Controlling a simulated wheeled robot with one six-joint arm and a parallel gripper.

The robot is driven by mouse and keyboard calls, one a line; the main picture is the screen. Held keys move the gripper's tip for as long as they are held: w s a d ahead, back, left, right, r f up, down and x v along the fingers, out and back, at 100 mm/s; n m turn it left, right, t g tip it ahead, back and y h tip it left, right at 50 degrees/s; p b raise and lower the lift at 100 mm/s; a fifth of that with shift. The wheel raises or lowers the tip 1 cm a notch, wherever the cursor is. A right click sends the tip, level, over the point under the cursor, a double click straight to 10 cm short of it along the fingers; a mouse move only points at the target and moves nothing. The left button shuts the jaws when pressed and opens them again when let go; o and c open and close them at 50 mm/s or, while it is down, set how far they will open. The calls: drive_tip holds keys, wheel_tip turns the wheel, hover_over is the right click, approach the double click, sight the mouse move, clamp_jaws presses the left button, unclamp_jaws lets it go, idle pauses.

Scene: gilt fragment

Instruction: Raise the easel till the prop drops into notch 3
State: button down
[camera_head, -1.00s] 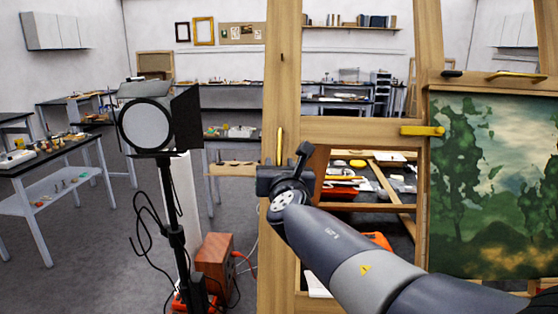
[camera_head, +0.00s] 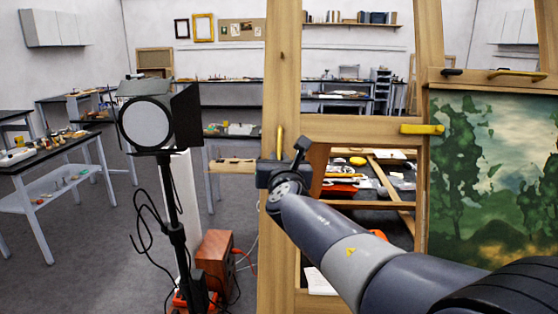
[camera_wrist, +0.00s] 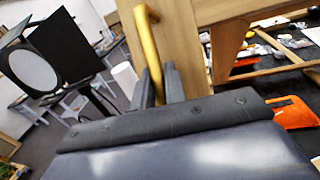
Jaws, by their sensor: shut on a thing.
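The wooden easel (camera_head: 282,75) stands upright in the middle of the head view. Its left post, right post and crossbar (camera_head: 355,129) show. A yellow handle (camera_head: 280,143) is on the left post; in the wrist view it is a bent yellow bar (camera_wrist: 149,50) against the wood (camera_wrist: 180,45). My gripper (camera_head: 279,165) is at the left post. In the wrist view its two dark fingers (camera_wrist: 160,85) are closed around the lower part of the handle. I cannot make out the prop or its notches in either view.
A studio lamp (camera_head: 145,122) on a black stand is left of the easel, with a wooden box (camera_head: 214,258) and cables on the floor. A landscape painting (camera_head: 490,180) is at the right, with a yellow peg (camera_head: 422,129) by its upper left. Open floor lies at the left.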

idle(0.4)
drive_tip(key=shift+s+f+b, duration=0.2)
drive_tip(key=shift+s+b, duration=0.15)
drive_tip(key=shift+b, duration=0.4)
drive_tip(key=s+r+t+b, duration=0.1)
drive_tip(key=s+t+b, duration=0.1)
drive_tip(key=s+b, duration=0.4)
drive_tip(key=shift+s+a+r+y, duration=0.15)
drive_tip(key=shift+s+r+y, duration=0.2)
drive_tip(key=shift+s, duration=0.5)
drive_tip(key=c, duration=1.5)
unclamp_jaws()
drive_tip(key=shift+o, duration=0.2)
drive_tip(key=b+v, duration=0.1)
drive_tip(key=v, duration=0.9)
drive_tip(key=shift+s, duration=0.4)
